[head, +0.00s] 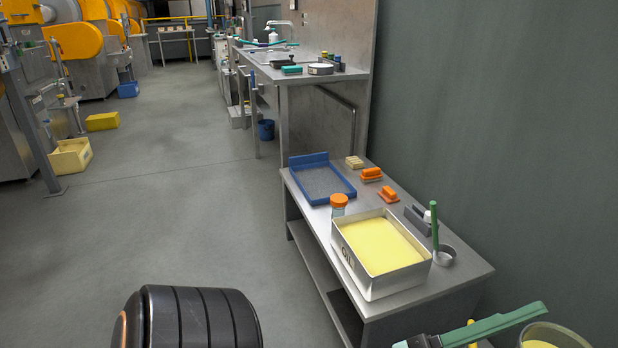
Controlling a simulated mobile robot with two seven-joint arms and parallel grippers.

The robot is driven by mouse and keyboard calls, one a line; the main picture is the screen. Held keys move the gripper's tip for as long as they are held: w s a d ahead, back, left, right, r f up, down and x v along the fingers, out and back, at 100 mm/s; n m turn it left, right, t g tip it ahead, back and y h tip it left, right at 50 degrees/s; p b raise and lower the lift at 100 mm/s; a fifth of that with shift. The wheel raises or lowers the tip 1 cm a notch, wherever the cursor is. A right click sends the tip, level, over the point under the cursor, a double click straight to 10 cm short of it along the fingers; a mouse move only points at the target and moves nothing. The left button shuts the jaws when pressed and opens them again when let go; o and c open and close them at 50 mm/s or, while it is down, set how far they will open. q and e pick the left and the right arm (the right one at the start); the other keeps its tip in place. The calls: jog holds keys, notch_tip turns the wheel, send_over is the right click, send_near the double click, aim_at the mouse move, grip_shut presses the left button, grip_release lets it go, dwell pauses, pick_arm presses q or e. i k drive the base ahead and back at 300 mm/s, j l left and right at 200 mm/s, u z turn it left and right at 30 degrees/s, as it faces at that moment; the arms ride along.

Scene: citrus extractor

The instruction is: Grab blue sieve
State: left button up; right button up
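The blue sieve (310,161) is a shallow rectangular tray with a blue frame and a grey mesh bottom. It lies flat at the far left end of the low grey table (465,268), close to the table's left edge. Nothing lies in it that I can see. Neither of my grippers is in view, so nothing shows of what they hold. A black ribbed part (185,318), which looks like part of my arm, shows at the bottom left, well apart from the sieve.
A metal pan of yellow liquid (342,250) and an orange-lidded jar (339,203) stand nearer than the sieve. Orange-handled brushes (371,174) lie to its right. A bucket with yellow contents (585,338) is at bottom right. The floor left of the table is clear.

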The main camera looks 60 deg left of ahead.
aim_at(318, 179)
jog(key=k+j+u, duration=0.4)
jog(key=j+u, duration=0.2)
jog(key=u, duration=1.2)
